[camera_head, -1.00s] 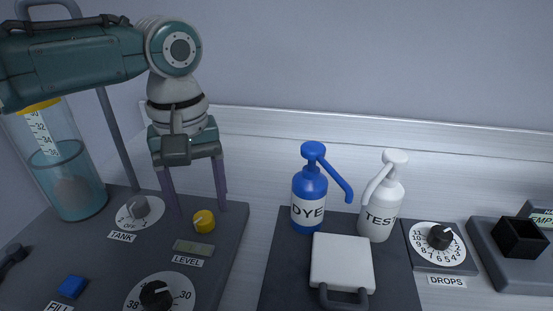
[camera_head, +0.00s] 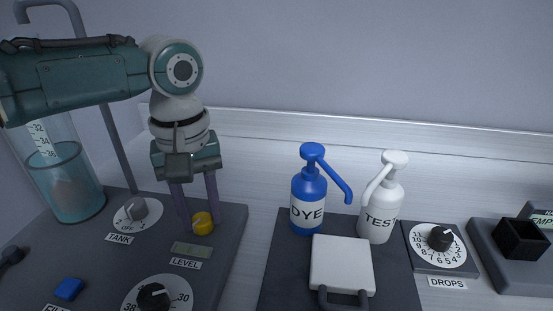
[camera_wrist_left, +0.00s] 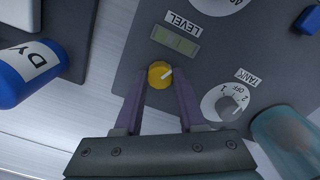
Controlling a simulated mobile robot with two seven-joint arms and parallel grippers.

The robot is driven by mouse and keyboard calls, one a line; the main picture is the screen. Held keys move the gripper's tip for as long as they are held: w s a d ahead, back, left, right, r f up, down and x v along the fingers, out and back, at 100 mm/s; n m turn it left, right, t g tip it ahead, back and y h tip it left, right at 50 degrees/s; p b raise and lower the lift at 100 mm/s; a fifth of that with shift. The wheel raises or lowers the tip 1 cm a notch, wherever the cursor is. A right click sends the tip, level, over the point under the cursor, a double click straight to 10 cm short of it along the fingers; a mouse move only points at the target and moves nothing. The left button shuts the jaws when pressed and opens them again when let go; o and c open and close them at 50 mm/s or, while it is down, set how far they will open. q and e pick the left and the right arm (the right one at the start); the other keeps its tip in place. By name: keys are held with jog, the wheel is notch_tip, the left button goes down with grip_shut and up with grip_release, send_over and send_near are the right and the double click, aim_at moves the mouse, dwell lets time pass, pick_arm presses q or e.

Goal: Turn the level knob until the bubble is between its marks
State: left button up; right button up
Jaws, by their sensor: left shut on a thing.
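The yellow level knob (camera_head: 203,224) stands on the dark panel behind the LEVEL label. My left gripper (camera_head: 200,228) reaches down from above, its purple fingers shut on the knob. In the left wrist view the knob (camera_wrist_left: 159,75) sits between the tips of the left gripper (camera_wrist_left: 161,88); its white pointer line points to the right and slightly up. The greenish level vial (camera_head: 191,250) lies just in front of the knob and also shows in the left wrist view (camera_wrist_left: 175,40). The bubble and its marks are too small to read surely. My right gripper is out of view.
The grey TANK knob (camera_head: 137,209) stands close left of the fingers, with the clear tank (camera_head: 70,185) beyond. A black dial (camera_head: 154,297) and blue button (camera_head: 69,289) are in front.

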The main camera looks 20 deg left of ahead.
pick_arm(q)
grip_shut()
jog(key=shift+r+m+p, duration=0.2)
jog(key=shift+m+p, duration=0.2)
jog(key=shift+p, duration=0.15)
jog(key=shift+m+p, duration=0.35)
jog(key=shift+m, duration=0.05)
jog(key=shift+f+m, duration=0.1)
jog(key=shift+m, duration=0.4)
